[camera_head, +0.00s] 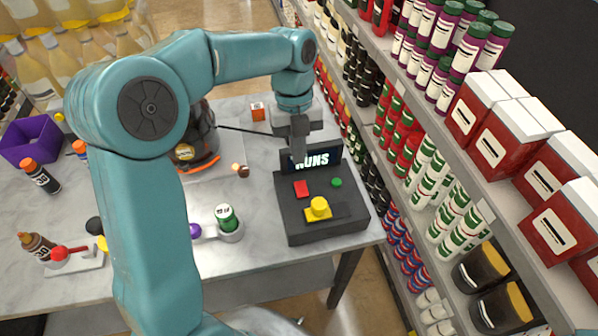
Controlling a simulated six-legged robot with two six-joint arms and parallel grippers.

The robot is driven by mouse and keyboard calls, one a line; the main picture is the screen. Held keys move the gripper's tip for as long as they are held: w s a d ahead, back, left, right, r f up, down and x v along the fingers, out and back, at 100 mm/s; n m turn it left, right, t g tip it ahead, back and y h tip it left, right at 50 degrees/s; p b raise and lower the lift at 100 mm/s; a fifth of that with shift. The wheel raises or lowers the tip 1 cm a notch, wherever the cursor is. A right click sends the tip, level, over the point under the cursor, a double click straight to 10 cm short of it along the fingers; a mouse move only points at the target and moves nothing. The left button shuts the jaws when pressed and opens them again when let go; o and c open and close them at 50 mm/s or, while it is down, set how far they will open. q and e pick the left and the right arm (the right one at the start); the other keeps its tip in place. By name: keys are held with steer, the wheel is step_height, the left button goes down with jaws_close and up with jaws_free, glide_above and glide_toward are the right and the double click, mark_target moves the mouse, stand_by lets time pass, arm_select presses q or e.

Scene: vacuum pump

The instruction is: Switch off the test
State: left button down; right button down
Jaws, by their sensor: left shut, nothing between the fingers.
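A dark control box (295,225) stands at the right end of the marble table. Its top carries a red button (301,188), a green button (337,182) and a yellow knob (319,207) on a yellow base. A small upright screen (315,160) at its back reads "RUNS", with its left part hidden by my gripper. My left gripper (299,158) is shut and empty, pointing down in front of the screen, behind the red button in the picture. I cannot tell whether it touches the screen. My right gripper is not in view.
A dark round pump (195,140) stands partly behind my left arm, with a black cable running right. A purple bin (30,140) and bottles stand at left. Stocked shelves (450,130) flank the table's right.

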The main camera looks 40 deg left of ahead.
mark_target(300, 184)
arm_select(q)
steer(key=x, duration=0.3)
steer(key=shift+s+d+f, duration=0.1)
steer(key=shift+d+f, duration=0.1)
steer(key=shift+f, duration=0.15)
steer(key=f, duration=0.3)
steer(key=shift+w+a+f+p, duration=0.25)
steer(key=shift+w+a+p, duration=0.05)
steer(key=shift+d, duration=0.1)
steer(key=shift+w+a+f+b, duration=0.15)
steer(key=shift+a+f+b, duration=0.1)
steer(key=shift+f+b, duration=0.45)
steer(key=shift+r+p, duration=0.15)
steer(key=shift+p, duration=0.2)
steer(key=shift+s+d+r, duration=0.3)
steer(key=shift+s+d, duration=0.2)
steer(key=shift+d, duration=0.1)
steer(key=shift+r, duration=0.1)
